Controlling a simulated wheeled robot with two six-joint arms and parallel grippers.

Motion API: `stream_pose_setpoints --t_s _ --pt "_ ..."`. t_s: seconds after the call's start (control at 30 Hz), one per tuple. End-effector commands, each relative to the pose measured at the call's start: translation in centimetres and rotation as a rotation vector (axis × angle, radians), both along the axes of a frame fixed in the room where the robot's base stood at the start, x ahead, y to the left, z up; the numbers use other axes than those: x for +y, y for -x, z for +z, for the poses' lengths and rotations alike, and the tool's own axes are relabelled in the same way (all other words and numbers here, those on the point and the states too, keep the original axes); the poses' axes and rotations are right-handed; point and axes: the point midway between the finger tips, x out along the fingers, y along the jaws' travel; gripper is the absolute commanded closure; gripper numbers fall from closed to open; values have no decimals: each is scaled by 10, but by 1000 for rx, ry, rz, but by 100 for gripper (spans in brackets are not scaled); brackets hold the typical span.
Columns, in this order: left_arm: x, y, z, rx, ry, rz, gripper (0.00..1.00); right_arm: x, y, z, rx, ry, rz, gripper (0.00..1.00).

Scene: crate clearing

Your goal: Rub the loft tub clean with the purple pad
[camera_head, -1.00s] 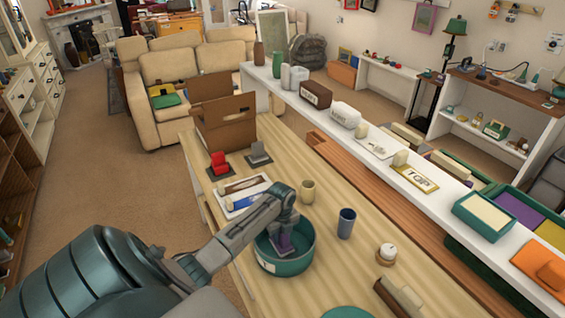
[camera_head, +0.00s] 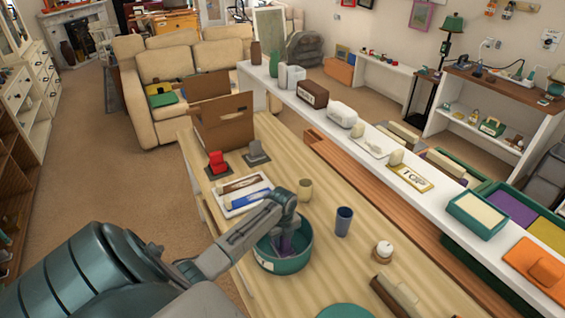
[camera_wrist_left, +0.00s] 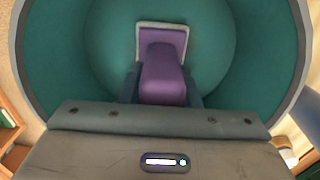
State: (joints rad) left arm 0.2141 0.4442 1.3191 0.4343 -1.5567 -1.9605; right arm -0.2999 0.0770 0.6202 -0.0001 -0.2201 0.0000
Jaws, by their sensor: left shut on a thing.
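A round teal tub (camera_head: 304,259) with a white label on its side stands on the wooden table. It fills most of the left wrist view (camera_wrist_left: 70,50). My left gripper (camera_head: 285,240) reaches down into the tub and is shut on the handle of the purple pad (camera_head: 289,247). In the left wrist view the pad (camera_wrist_left: 162,75) sits between the fingers, its pale-edged base against or close to the tub's inside; I cannot tell if it touches. My right gripper is not in view.
Near the tub on the table (camera_head: 325,277) stand a tan cup (camera_head: 305,190), a blue cup (camera_head: 344,221) and a white round item on a wooden base (camera_head: 382,251). A tray (camera_head: 240,195) and a brown crate (camera_head: 224,125) lie behind. A white shelf (camera_head: 330,107) runs along the right.

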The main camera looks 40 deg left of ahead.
Motion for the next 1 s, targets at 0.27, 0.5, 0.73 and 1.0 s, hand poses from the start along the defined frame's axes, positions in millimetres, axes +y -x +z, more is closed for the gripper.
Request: stream_pose_setpoints --t_s 0.27,0.5,0.73,1.0 --pt "17 -6 1 0 -2 1 100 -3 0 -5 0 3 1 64" --pt "23 -9 3 0 -1 0 100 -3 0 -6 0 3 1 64" --pt "22 -8 3 0 -1 0 100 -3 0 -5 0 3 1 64" --pt "9 -4 4 1 0 0 100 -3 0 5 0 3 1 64"
